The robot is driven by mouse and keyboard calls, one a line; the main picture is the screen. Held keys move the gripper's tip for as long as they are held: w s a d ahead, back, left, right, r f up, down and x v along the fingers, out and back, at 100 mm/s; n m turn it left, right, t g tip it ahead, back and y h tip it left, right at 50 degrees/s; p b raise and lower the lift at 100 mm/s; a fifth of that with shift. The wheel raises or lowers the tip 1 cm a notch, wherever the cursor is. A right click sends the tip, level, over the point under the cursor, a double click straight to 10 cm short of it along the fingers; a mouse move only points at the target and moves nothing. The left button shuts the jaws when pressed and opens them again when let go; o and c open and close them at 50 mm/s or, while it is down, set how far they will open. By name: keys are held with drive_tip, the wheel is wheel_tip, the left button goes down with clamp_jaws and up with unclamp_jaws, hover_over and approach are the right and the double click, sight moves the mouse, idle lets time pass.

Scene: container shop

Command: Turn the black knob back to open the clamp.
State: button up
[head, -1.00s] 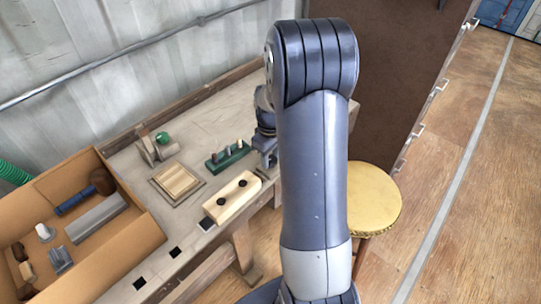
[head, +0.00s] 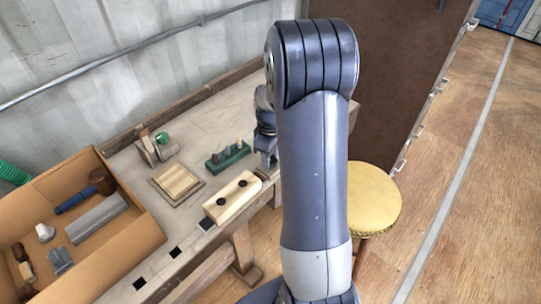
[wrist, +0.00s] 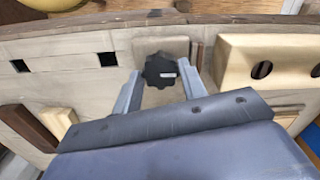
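The black knob (wrist: 158,69) has a lobed rim and a small white mark near its right side in the wrist view. My gripper (wrist: 161,72) has one finger on each side of the knob, the left finger close to its edge and the right finger just beside it. The fingers stand apart and look open; narrow gaps seem to show at the knob's sides. Whether a fingertip touches is hard to tell. The clamp's jaws under the knob are hidden. In the head view I cannot make out the knob, and my arm covers part of the bench.
A pale block with two holes (wrist: 262,68) stands right of the knob in the wrist view. The head view shows a cardboard box (head: 130,262) of tools, a green peg block (head: 228,158), a square wooden board (head: 176,182) and a yellow stool (head: 372,198) beside the bench.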

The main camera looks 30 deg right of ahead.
drive_tip(key=o, duration=0.4)
wheel_tip(320, 180, up, 11)
drive_tip(key=shift+f, duration=0.1)
idle(0.4)
wheel_tip(320, 180, down, 11)
idle(0.7)
